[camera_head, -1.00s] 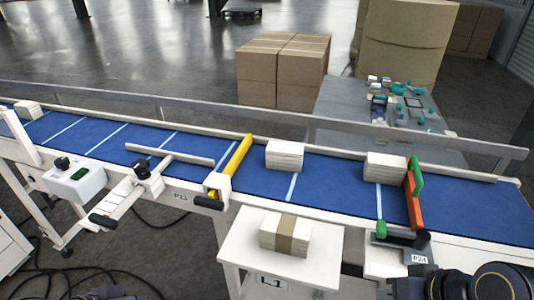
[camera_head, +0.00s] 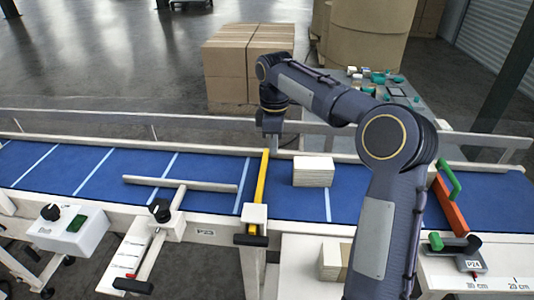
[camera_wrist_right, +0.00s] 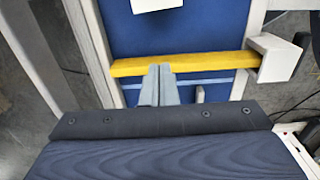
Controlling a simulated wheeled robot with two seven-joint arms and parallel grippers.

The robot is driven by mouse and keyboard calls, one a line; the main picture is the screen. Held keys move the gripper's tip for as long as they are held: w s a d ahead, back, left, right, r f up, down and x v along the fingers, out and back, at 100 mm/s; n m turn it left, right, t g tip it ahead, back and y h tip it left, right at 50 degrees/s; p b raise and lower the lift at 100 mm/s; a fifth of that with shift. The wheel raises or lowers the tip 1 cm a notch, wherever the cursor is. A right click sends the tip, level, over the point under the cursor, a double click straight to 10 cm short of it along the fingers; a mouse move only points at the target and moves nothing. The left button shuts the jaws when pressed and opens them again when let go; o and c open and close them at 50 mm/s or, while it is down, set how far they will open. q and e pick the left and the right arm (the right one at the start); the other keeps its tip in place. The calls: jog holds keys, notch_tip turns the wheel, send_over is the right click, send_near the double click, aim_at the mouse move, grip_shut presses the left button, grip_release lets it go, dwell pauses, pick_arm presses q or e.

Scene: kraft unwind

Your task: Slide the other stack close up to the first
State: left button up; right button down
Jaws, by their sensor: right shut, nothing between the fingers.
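A white paper stack (camera_head: 313,172) stands on the blue belt (camera_head: 90,168), just right of the yellow bar (camera_head: 262,180). Its edge also shows at the top of the right wrist view (camera_wrist_right: 155,4). My right gripper (camera_head: 273,147) points down over the belt's far side by the yellow bar's far end, left of the stack and apart from it. In the right wrist view its fingers (camera_wrist_right: 160,70) are shut and empty, overlapping the yellow bar (camera_wrist_right: 190,63). The other belt stack, by the orange stop, is hidden behind my right arm. My left gripper is not in view.
The orange stop (camera_head: 450,208) with a green handle (camera_head: 447,178) crosses the belt at right. A white guide rod (camera_head: 180,184) lies over the belt at left. A banded stack (camera_head: 332,262) on the side table is partly covered by my arm. A rail (camera_head: 100,143) runs behind the belt.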

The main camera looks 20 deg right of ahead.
aim_at(287, 180)
notch_tip(287, 180, down, 9)
jog(key=shift+r+p, duration=0.2)
jog(key=shift+p, duration=0.25)
jog(key=s+d, duration=0.1)
jog(key=d+p, duration=0.1)
jog(key=shift+s+d+f, duration=0.1)
jog(key=shift+s+d, duration=0.45)
jog(key=shift+d, duration=0.2)
